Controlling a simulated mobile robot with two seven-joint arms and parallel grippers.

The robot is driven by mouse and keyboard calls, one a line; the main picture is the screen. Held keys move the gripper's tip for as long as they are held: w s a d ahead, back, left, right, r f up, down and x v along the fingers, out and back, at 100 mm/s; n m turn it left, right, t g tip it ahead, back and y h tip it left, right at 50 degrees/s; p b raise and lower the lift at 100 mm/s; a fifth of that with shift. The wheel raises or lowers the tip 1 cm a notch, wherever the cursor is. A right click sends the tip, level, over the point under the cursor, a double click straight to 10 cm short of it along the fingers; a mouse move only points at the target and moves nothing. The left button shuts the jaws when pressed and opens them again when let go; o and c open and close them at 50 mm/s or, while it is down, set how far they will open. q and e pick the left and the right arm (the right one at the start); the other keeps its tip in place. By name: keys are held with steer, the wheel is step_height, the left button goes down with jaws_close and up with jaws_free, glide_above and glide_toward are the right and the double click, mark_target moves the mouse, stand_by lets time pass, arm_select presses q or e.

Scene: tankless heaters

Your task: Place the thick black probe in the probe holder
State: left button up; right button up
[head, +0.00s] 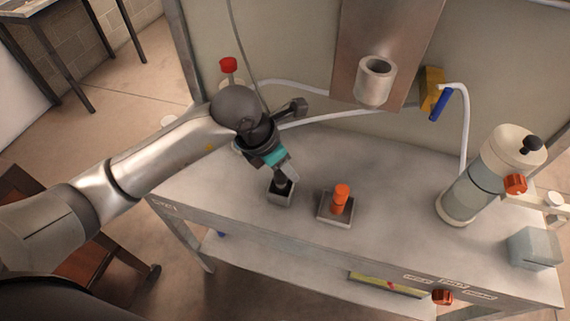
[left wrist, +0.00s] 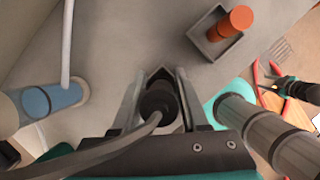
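My left gripper (head: 284,178) points down over a small grey block-shaped stand (head: 279,198) on the bench. In the left wrist view the thick black probe (left wrist: 158,100), with its grey cable (left wrist: 105,155), is between the two fingers of this gripper (left wrist: 160,95). Whether the fingers press on it cannot be told. The probe's lower part is hidden in the stand. An orange probe (head: 341,195) stands in a second grey stand (head: 328,211) to the right. A pale cylindrical cup (head: 375,82), open at the top, is fixed to the brown wall panel. My right gripper is not in view.
A grey canister with a cream top (head: 478,185) and a small grey box (head: 533,249) stand on the right of the bench (head: 385,260). White pipes and a yellow valve with a blue handle (head: 441,104) run along the wall. The bench middle right is clear.

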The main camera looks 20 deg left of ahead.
arm_select(q)
steer(key=o, duration=0.3)
steer(key=p+v, duration=0.2)
steer(key=v, duration=1)
steer(key=shift+r, duration=0.2)
